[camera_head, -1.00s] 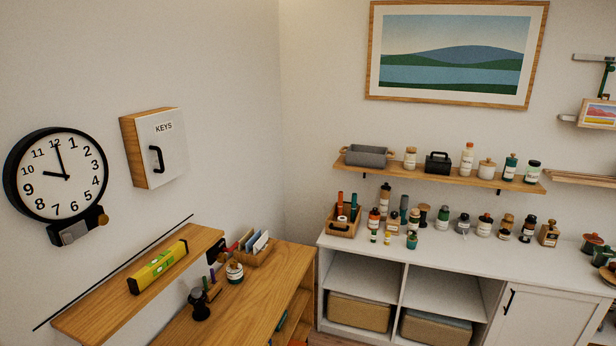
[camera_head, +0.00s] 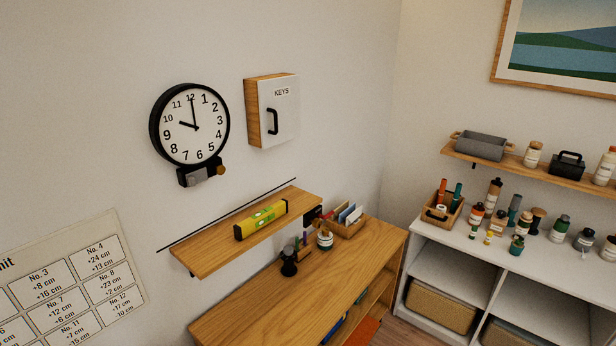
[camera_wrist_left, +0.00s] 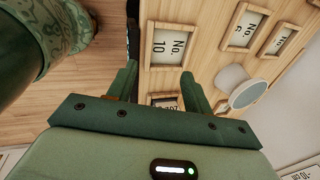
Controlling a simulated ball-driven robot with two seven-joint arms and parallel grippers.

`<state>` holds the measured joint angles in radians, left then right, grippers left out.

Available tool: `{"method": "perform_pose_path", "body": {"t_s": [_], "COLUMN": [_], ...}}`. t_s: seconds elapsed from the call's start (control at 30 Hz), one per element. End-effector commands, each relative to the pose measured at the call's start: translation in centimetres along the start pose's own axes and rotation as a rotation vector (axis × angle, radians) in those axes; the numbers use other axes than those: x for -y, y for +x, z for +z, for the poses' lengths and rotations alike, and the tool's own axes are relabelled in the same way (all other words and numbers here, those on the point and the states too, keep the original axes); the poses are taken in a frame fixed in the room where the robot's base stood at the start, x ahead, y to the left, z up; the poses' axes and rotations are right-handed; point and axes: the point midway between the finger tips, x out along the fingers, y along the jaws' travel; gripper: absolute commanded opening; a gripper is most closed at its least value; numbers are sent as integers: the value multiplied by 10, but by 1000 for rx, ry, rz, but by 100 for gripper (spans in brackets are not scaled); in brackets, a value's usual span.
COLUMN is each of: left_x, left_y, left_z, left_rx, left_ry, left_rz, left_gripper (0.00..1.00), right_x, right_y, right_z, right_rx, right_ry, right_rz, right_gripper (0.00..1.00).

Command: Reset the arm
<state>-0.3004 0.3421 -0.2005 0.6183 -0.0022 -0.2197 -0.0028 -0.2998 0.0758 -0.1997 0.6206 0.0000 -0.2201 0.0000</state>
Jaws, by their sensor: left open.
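My left gripper (camera_wrist_left: 158,84) shows in the left wrist view with its two green fingers apart. Nothing is held between them. Behind the fingers is a light wooden surface (camera_wrist_left: 205,50) with several framed number plates, one reading "No. 10" (camera_wrist_left: 170,43). A white round object (camera_wrist_left: 247,93) lies to the right of the right finger. Neither gripper shows in the head view, and my right gripper is in no frame.
A clock (camera_head: 190,124) and a key box (camera_head: 277,110) hang on the left wall. A yellow level (camera_head: 262,219) lies on a wooden shelf (camera_head: 205,255). A wooden cabinet (camera_head: 270,310) is below it. A white sideboard (camera_head: 470,250) with several bottles stands right. A number chart (camera_head: 70,280) hangs left.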

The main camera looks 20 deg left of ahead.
Motion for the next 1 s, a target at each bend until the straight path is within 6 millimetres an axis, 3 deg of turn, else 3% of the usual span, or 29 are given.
{"method": "perform_pose_path", "body": {"t_s": [0.03, 0.1, 0.33, 0.4, 0.67, 0.9, 1.0], "left_x": [-33, -73, -186, -188, -212, -245, -255], "left_y": [0, -3, -23, 10, 96, 201, 231], "left_z": [-12, -27, -75, -71, -68, -57, -52], "left_rx": [-15, -32, -82, -78, -74, -55, -45], "left_ry": [-21, -46, -116, -113, -112, -110, -108], "left_rz": [41, 91, 236, 228, 229, 236, 240], "left_gripper": [51, 51, 51, 51, 51, 51, 51], "right_x": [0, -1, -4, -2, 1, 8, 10], "right_y": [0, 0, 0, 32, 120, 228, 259], "right_z": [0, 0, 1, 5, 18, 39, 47], "right_rx": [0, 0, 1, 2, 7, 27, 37], "right_ry": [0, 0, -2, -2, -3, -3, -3], "right_rz": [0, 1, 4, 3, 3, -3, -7], "right_gripper": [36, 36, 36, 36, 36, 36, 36]}}
